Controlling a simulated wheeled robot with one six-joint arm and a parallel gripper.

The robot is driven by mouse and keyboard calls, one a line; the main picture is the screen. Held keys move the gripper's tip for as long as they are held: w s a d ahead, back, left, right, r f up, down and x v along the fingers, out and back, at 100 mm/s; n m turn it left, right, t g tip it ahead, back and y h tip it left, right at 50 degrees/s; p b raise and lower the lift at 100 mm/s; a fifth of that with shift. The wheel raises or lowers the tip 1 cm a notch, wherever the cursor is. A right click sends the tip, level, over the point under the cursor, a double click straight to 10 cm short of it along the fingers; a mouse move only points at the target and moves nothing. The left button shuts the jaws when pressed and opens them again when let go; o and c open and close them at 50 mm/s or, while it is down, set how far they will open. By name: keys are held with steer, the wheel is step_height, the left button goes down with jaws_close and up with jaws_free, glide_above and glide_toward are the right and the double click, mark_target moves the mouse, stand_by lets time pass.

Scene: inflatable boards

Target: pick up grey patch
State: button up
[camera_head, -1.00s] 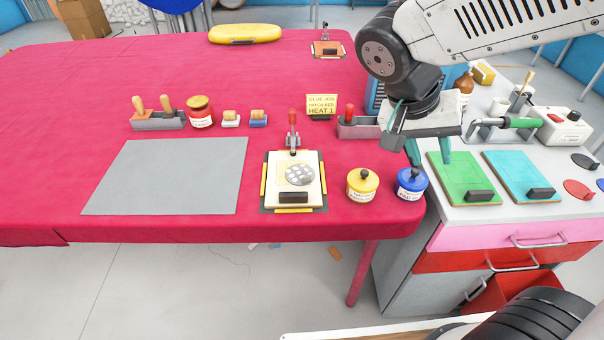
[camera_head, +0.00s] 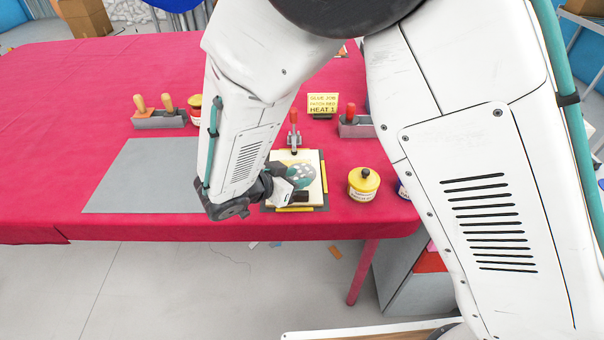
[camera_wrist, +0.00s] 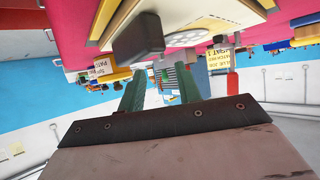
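A round, pale grey spotted piece, apparently the grey patch (camera_head: 306,171), lies on a cream board (camera_head: 310,160) with yellow edge strips on the red table. It also shows edge-on in the wrist view (camera_wrist: 187,38). My gripper (camera_head: 299,178) is low over the board from the left, partly covering the patch in the head view. In the wrist view its two green fingers (camera_wrist: 160,88) are apart with nothing between them. The board's black block (camera_wrist: 138,38) is close to one finger. I cannot tell whether the fingers touch the patch.
A red-handled clamp (camera_head: 293,142) stands behind the board. A yellow-lidded jar (camera_head: 363,184) is to its right; a blue one is partly hidden by my arm. A flat grey sheet (camera_head: 140,178) lies left, with a tool holder (camera_head: 160,118) behind. A yellow sign (camera_head: 322,104) stands behind.

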mark_target(307, 175)
steer(key=x, duration=0.5)
steer(key=shift+w+f, duration=0.2)
jaws_close()
